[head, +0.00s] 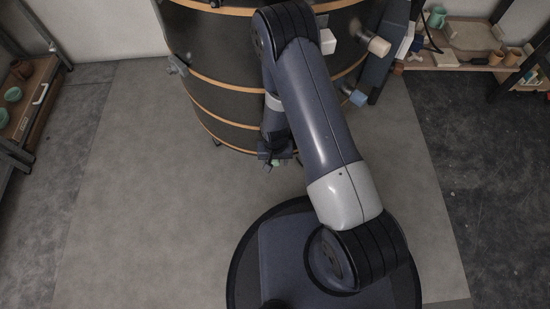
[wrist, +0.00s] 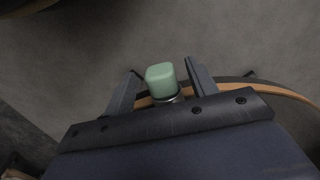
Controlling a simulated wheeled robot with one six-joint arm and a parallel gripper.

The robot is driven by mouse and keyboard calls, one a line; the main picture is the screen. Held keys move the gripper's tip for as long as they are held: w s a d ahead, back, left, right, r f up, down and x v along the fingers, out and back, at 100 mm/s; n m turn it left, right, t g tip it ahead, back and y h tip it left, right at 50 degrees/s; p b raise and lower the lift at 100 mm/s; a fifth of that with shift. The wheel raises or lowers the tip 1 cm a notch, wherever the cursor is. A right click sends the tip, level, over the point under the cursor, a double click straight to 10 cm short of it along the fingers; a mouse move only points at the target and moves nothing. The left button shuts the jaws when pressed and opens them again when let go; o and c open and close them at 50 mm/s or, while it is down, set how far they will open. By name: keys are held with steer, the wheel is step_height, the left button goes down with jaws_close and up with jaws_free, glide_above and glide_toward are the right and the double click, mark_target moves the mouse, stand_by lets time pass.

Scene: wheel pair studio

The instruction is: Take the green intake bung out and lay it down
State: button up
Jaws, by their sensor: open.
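The green bung (wrist: 161,78) shows in the wrist view as a rounded block with a metal collar just below it. It appears to sit in a port on the dark, orange-banded kiln-like drum (head: 235,102), though the joint is partly hidden. My gripper (wrist: 162,68) is open, with one finger on each side of the bung and a gap visible at both sides. In the head view my gripper (head: 275,159) is low beside the drum's near side, and only a bit of green shows there.
A white block (head: 329,40), a beige cylinder (head: 379,46) and a pale blue block (head: 357,98) stick out from the drum's right side. A shelf with green bowls (head: 12,94) is at left. A bench with a tray (head: 474,38) and pots is at right. The floor at left is clear.

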steer(key=c, duration=1.2)
